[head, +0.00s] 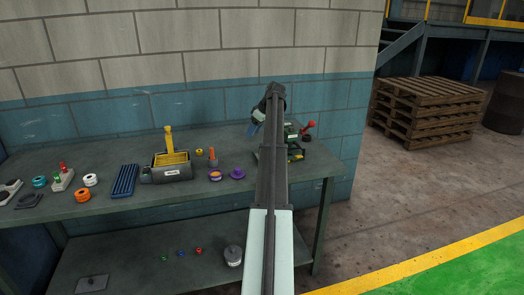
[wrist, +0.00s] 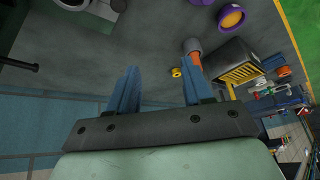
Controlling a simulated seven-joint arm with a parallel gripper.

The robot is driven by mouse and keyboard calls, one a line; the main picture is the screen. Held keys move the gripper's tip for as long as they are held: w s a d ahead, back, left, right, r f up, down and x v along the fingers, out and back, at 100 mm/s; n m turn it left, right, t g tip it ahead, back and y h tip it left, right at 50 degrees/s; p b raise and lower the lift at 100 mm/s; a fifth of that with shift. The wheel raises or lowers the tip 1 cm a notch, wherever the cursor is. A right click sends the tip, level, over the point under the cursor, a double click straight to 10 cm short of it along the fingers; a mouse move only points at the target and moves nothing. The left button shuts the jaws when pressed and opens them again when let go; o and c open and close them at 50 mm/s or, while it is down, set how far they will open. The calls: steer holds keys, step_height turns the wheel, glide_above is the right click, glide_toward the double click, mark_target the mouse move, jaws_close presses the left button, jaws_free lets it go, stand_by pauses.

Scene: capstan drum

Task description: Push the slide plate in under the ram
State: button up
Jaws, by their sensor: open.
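A small press-like device (head: 294,138) with a red knob (head: 308,125) stands at the right end of the workbench in the head view, largely hidden behind my arm. I take it to hold the ram. A yellow-green patch shows low on it, but I cannot tell whether that is the slide plate. My gripper (head: 254,139) is in the air over the bench, just left of the device. In the wrist view my gripper (wrist: 159,76) has its two blue fingers wide apart with nothing between them. A pale part (wrist: 88,10) at the top edge may belong to the device.
The workbench (head: 130,207) carries a grey box with a yellow handle (head: 170,160), an orange cone (head: 213,158), purple rings (head: 237,173) and a blue ribbed tray (head: 124,181). A block wall (head: 225,100) stands close behind. Pallets (head: 425,112) stand right of the bench.

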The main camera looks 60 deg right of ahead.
steer(key=s+d+r+g, duration=0.1)
steer(key=s+d, duration=0.3)
steer(key=s, duration=0.3)
steer(key=x, duration=1.3)
steer(key=shift+w+d+f, duration=0.2)
steer(key=shift+w+d, duration=0.05)
steer(key=shift+d, duration=0.05)
jaws_close()
